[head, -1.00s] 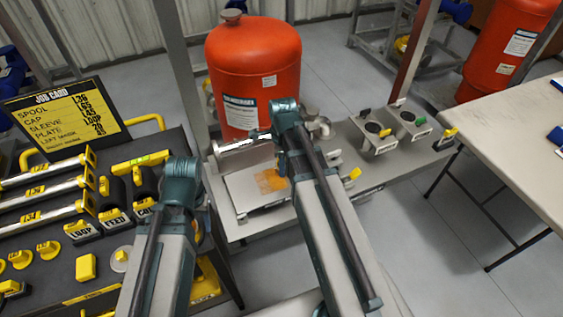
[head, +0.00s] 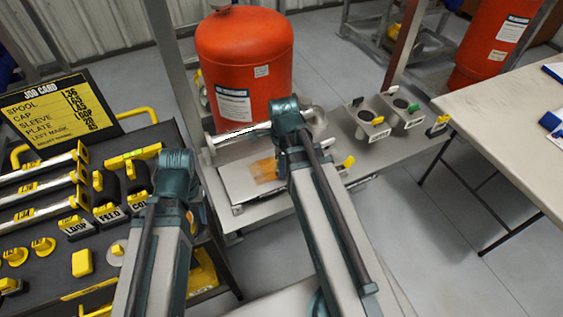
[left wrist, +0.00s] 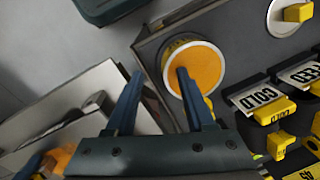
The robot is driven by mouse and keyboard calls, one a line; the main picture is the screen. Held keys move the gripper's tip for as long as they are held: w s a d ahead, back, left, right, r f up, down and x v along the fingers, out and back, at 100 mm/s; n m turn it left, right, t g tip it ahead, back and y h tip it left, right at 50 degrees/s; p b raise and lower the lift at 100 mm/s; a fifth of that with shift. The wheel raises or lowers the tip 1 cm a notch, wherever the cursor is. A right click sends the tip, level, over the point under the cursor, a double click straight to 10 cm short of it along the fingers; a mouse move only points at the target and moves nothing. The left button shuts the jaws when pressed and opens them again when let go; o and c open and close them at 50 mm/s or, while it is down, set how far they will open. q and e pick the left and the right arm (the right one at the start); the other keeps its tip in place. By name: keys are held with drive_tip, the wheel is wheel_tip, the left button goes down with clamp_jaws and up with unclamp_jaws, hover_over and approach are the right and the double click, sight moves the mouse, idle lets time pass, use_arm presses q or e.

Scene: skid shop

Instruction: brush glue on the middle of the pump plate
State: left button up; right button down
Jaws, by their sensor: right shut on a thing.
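The pump plate (head: 240,185) lies pale and flat on the skid below the red tank, with an orange glue patch (head: 262,171) near its middle. My right gripper is over the plate's right side; in the head view my right wrist (head: 287,118) covers its jaws. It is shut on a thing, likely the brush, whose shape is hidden. My left gripper (left wrist: 158,92) is open and empty. One of its fingers overlaps a round pot (left wrist: 205,66) with an orange top in the left wrist view; contact cannot be told. My left wrist (head: 172,175) is above the cart's right edge.
The dark tool cart (head: 50,262) holds yellow-tagged spools, caps and labelled blocks. A job card (head: 60,108) stands at its back. The red tank (head: 245,65) rises behind the plate. Labelled holders (head: 372,118) stand on the skid's right part. A pale table (head: 500,130) is at right.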

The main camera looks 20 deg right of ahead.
use_arm(q)
drive_tip(key=shift+s+f, duration=0.1)
drive_tip(key=shift+f, duration=0.05)
use_arm(e)
drive_tip(key=shift+s+f, duration=0.1)
drive_tip(key=shift+s, duration=1)
drive_tip(key=shift+w, duration=0.1)
use_arm(q)
drive_tip(key=shift+a+r+p, duration=0.1)
drive_tip(key=shift+r+p, duration=0.6)
drive_tip(key=shift+p, duration=0.1)
use_arm(e)
drive_tip(key=shift+w+r, duration=0.1)
drive_tip(key=shift+r, duration=0.55)
use_arm(q)
drive_tip(key=r+p, duration=0.5)
drive_tip(key=shift+w, duration=0.2)
use_arm(e)
wheel_tip(320, 180, up, 5)
drive_tip(key=shift+f, duration=0.1)
use_arm(q)
wheel_tip(320, 180, up, 3)
drive_tip(key=p, duration=0.2)
drive_tip(key=shift+f+p, duration=0.1)
drive_tip(key=shift+p, duration=0.3)
use_arm(e)
wheel_tip(320, 180, up, 3)
drive_tip(key=shift+r, duration=0.1)
